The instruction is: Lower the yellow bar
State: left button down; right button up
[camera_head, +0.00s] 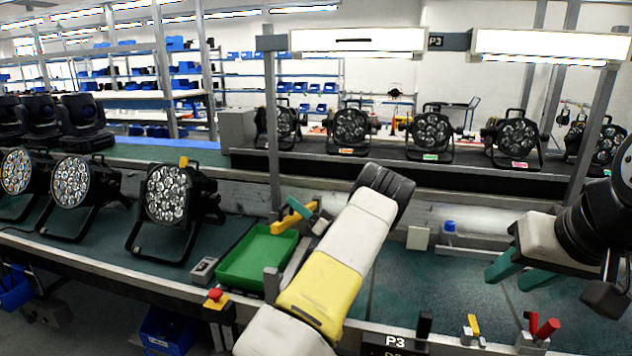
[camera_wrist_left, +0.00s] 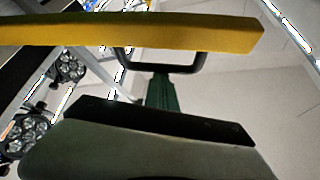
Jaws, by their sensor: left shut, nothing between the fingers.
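A yellow bar (camera_head: 291,218) shows beside the post behind the green tray, partly covered by my left gripper. In the left wrist view the yellow bar (camera_wrist_left: 130,33) crosses the top of the picture, with a black loop-shaped handle (camera_wrist_left: 160,66) beneath it. My left gripper (camera_head: 299,208) has teal fingers close to the bar. In the left wrist view its dark green fingers (camera_wrist_left: 168,92) are together and empty, pointing at the handle; I cannot tell if they touch it. My right gripper (camera_head: 508,284) hangs open and empty over the right side of the bench.
A green tray (camera_head: 228,262) sits on the bench, with a red stop button (camera_head: 215,296) at the front edge. Par cans (camera_head: 168,195) stand at left, and several more stand on the rear line (camera_head: 432,136). Green bench surface at right is mostly clear.

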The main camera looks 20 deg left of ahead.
aim_at(289, 222)
pick_arm(q)
jog(key=f, duration=0.2)
jog(key=s+f, duration=0.1)
jog(key=f, duration=0.1)
jog(key=s+f, duration=0.1)
jog(key=f, duration=0.1)
jog(key=shift+s+f, duration=0.25)
